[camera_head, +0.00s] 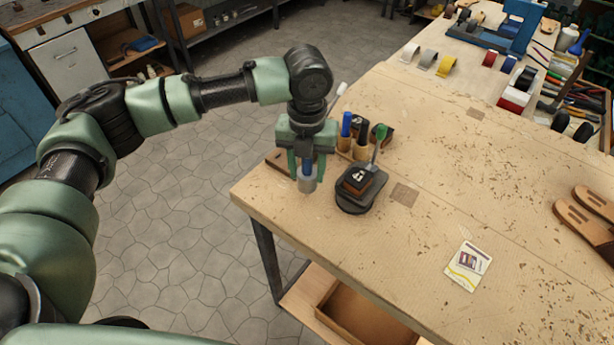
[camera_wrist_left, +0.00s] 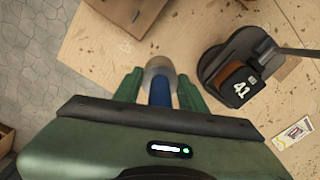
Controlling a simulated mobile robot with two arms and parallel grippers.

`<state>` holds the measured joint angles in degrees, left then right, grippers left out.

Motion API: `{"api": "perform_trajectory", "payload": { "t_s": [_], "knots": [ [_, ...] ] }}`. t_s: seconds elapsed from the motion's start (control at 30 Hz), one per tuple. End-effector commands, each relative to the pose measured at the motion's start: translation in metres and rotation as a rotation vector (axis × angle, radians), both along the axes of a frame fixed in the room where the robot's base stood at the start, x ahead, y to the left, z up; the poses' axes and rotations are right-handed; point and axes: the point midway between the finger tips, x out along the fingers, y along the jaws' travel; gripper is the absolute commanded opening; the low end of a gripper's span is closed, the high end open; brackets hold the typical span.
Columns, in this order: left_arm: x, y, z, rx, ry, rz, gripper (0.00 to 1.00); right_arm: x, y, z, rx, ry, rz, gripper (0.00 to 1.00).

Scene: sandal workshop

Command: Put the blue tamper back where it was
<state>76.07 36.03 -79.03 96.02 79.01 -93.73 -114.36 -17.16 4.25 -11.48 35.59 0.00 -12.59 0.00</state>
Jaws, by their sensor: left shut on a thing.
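My left gripper (camera_head: 306,168) is shut on the blue tamper, which has a blue handle (camera_head: 307,169) and a grey metal foot (camera_head: 307,185). The tamper is upright over the near left part of the workbench (camera_head: 350,240). I cannot tell whether its foot touches the top. In the left wrist view the blue handle (camera_wrist_left: 159,92) sits between the green fingers, with the silver foot (camera_wrist_left: 158,64) beyond. Behind the gripper, a wooden holder (camera_head: 278,160) is partly hidden; other tools, one blue-handled (camera_head: 346,125), stand there. My right gripper is not in view.
A card (camera_head: 468,266) lies nearer the front. Sandal soles (camera_head: 585,215) lie at right. The middle of the bench is clear.

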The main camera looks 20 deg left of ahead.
Motion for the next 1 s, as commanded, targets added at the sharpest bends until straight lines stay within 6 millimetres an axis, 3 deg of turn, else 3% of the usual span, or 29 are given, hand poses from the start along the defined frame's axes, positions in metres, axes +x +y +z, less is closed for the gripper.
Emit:
{"api": "perform_trajectory", "payload": {
  "t_s": [0.23,0.6,0.63,0.7,1.0],
  "knots": [
    [-0.001,0.000,-0.031,0.000,0.002,-0.001,0.00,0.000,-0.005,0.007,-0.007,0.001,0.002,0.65],
    [0.000,0.000,-0.035,0.000,0.001,-0.001,0.00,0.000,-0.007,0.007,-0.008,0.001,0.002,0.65],
    [-0.001,0.000,-0.036,0.001,0.002,-0.001,0.44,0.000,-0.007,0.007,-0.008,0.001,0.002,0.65],
    [0.000,0.000,-0.036,0.001,0.001,-0.001,0.63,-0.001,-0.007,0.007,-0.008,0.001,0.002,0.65],
    [0.000,0.000,-0.036,0.001,0.001,-0.001,0.63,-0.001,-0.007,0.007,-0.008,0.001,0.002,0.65]
  ]
}}
